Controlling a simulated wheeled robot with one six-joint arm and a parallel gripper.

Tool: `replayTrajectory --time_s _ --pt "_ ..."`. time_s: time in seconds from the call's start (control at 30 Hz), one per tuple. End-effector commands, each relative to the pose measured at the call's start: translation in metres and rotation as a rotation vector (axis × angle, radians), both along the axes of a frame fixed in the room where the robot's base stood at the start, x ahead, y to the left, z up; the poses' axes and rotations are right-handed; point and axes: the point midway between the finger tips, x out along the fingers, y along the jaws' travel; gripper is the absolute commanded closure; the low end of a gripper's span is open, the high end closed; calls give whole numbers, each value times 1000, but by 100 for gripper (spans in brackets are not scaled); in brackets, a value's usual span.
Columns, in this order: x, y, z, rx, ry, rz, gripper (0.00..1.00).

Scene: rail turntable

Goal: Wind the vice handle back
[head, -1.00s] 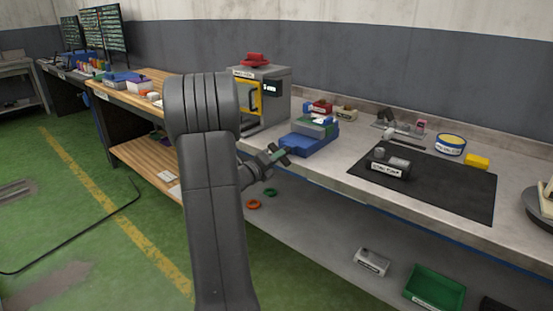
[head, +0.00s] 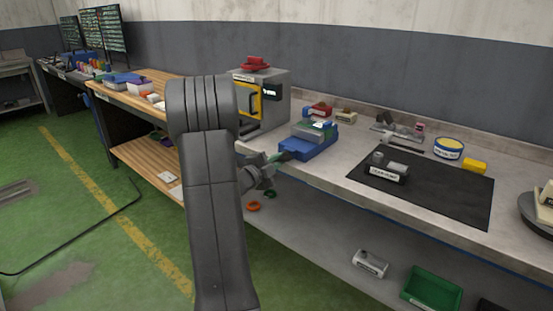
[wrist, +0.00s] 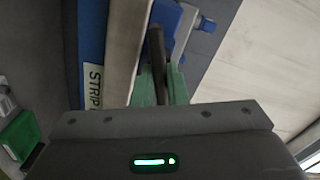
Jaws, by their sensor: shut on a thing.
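The blue vice (head: 310,148) stands near the front edge of the bench, with a grey and green part on top. My gripper (head: 279,157) is at its front left side in the head view, partly hidden by my arm. In the wrist view the green fingers (wrist: 160,84) are shut around a dark bar, the vice handle (wrist: 156,45). Part of the blue vice (wrist: 182,22) shows beyond the bar. The far end of the handle and its screw are hard to make out.
A grey machine with a yellow-framed door (head: 262,100) stands behind left of the vice. A black mat (head: 450,195) with a labelled grey block lies to the right. Below is a shelf with a green bin (head: 432,288). The green floor at left is mostly clear.

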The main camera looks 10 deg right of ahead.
Motion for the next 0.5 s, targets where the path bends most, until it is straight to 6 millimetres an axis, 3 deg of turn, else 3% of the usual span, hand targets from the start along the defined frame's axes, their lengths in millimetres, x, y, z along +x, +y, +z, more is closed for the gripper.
replayTrajectory --time_s 0.5 --pt "0 0 2 -299 390 -1 100"
